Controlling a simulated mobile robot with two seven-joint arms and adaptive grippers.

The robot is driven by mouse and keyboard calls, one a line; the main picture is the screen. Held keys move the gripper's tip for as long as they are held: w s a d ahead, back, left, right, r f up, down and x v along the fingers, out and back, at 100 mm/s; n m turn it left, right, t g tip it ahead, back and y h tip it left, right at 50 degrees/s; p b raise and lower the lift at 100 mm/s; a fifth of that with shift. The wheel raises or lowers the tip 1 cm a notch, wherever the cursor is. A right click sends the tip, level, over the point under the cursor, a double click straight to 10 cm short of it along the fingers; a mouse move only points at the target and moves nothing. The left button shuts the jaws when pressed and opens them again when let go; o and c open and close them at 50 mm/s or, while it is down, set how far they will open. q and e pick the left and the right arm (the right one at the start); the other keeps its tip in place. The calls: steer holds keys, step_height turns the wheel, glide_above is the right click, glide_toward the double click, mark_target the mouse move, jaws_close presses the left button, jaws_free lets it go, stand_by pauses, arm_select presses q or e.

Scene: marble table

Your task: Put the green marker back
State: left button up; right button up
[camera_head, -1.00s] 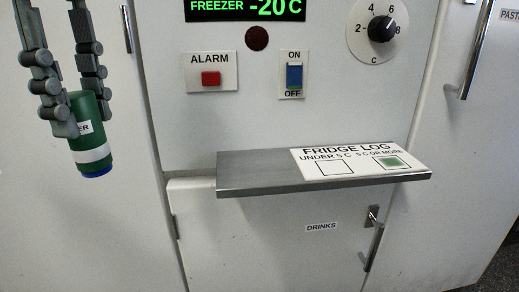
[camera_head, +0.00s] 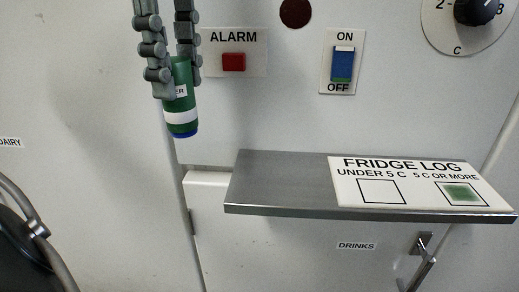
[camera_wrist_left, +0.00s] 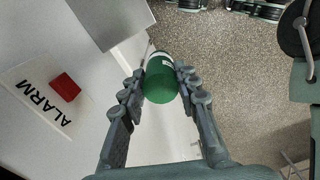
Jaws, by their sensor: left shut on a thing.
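The green marker (camera_head: 181,105) has a white band and a blue lower end. It hangs upright, slightly tilted, between the fingers of my left gripper (camera_head: 172,80), which is shut on it. In the left wrist view the marker (camera_wrist_left: 161,80) shows its green end between the two fingers (camera_wrist_left: 160,90). It is in front of the white front, left of and above the metal shelf (camera_head: 280,183). The shelf carries the fridge log card (camera_head: 415,183), whose right box is filled green. My right gripper is not in view.
A red alarm button (camera_head: 234,62) and a blue on/off switch (camera_head: 342,65) sit above the shelf. A dial (camera_head: 476,10) is at the upper right. The left part of the shelf is bare. A drinks door (camera_head: 300,250) is below.

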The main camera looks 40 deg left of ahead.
arm_select(q)
steer(key=w+d+f, duration=0.1)
steer(key=w+f, duration=0.1)
steer(key=f, duration=0.1)
steer(key=w+d+f, duration=0.2)
steer(key=w+f, duration=0.1)
steer(key=w+d+f, duration=0.2)
steer(key=w+f, duration=0.1)
steer(key=shift+w+f, duration=0.2)
steer(key=shift+f, duration=0.05)
steer(key=shift+f, duration=0.1)
